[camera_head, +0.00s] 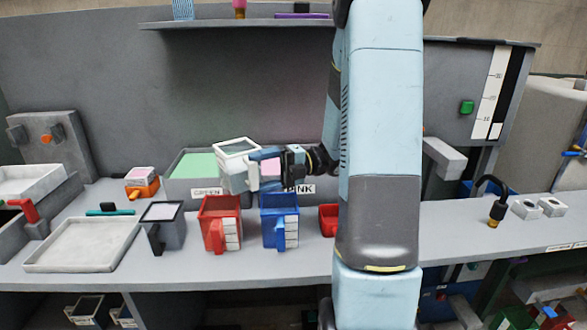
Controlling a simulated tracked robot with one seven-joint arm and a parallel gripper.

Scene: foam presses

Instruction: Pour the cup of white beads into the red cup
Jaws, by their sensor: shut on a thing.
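My gripper (270,168) is shut on a white square-rimmed cup (236,179), which it holds above the bench. The cup hangs over the area behind and above the red cup, and looks slightly tilted. Its contents are too small to make out. The red cup (212,208) stands upright on the bench, with a red handle and a white marked strip at its front. The inside of the red cup looks dark, and I cannot tell what is in it. No stream of beads shows between the two cups.
A white tray (77,265) lies at left.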

